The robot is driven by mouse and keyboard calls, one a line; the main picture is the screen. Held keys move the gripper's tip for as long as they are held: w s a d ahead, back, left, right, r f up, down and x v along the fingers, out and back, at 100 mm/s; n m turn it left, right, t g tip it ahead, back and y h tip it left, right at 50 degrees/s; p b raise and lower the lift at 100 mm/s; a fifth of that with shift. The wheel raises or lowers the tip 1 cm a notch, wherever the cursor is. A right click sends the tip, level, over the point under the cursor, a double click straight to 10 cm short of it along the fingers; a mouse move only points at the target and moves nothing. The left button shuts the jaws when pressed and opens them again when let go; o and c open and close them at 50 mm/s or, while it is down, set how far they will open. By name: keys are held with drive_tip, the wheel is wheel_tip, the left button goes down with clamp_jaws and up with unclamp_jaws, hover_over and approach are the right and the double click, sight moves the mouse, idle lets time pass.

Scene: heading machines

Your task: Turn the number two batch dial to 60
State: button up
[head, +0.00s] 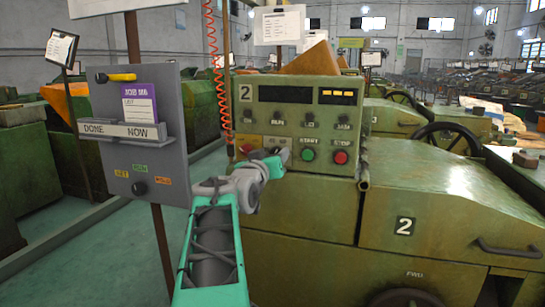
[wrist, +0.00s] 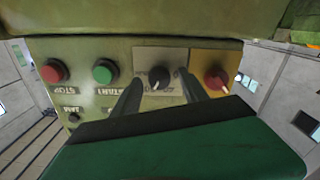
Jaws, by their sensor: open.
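The green machine (head: 300,210) marked 2 stands in front of me with an upright control panel (head: 300,95). In the wrist view, which is upside down, a black dial (wrist: 159,78) with a white pointer line sits on a pale plate on this panel. Its scale and label are too small to read, so I cannot tell its setting. My gripper (wrist: 160,92) is open, with one dark finger on each side of the dial and gaps visible between. Contact cannot be made out. In the head view my gripper (head: 275,163) hides the dial's area.
A red knob (wrist: 217,82) on a yellow plate sits close beside one finger. The green START button (head: 308,155) and red STOP button (head: 340,157) are to the right of my gripper. A grey board (head: 140,135) stands at left, and a red coiled cable (head: 217,80) hangs beside the panel.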

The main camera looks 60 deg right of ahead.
drive_tip(key=s+a, duration=0.1)
drive_tip(key=a, duration=0.6)
drive_tip(key=shift+a, duration=0.4)
drive_tip(key=shift+s, duration=0.1)
